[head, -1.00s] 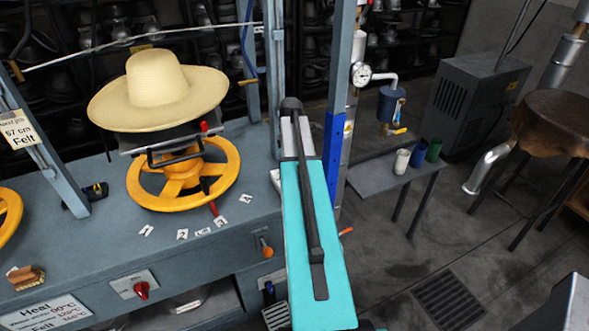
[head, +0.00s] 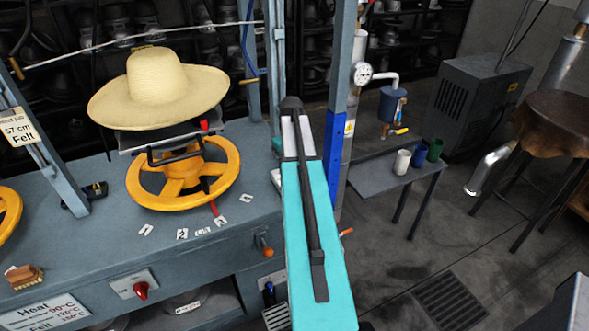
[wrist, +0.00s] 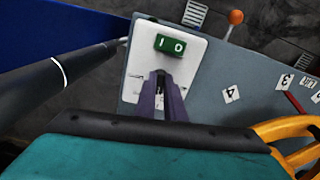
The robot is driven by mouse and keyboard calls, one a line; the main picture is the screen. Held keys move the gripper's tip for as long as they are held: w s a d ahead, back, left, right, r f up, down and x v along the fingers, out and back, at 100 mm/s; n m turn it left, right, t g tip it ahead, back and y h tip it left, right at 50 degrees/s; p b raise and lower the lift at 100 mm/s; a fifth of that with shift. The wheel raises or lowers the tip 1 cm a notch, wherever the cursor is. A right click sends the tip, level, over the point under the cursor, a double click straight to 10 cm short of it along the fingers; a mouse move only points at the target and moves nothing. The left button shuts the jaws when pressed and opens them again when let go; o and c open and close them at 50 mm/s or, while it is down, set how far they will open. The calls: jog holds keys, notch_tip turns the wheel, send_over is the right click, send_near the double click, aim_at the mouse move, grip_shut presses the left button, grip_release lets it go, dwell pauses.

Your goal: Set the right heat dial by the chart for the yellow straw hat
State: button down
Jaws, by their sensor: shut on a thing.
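The yellow straw hat (head: 158,88) sits on the press above a yellow handwheel (head: 140,185). The heat chart (head: 42,312) is cut off at the lower left; 90°C shows, with other lines too small to read surely. The plate bears a green block marked 1 0 (wrist: 170,45), just beyond the fingertips. What the fingers hold is hidden between them.
An orange-knobbed lever (head: 264,246) projects from the bench front and shows in the wrist view (wrist: 235,17). A blue handle (head: 269,293) is below it. Numbered cards (head: 182,234) lie on the bench. A grey post (head: 342,70) stands close right of my gripper.

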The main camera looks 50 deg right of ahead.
jog(key=shift+w+r+m, duration=0.1)
jog(key=shift+w+m, duration=0.1)
jog(key=shift+m, duration=0.4)
jog(key=shift+d, duration=0.1)
jog(key=c, duration=1.8)
grip_release()
jog(key=shift+c, duration=0.2)
jog(key=shift+r, duration=0.1)
jog(key=shift+r+b, duration=0.5)
jog(key=shift+r, duration=0.75)
notch_tip(320, 180, up, 11)
jog(key=b, duration=0.2)
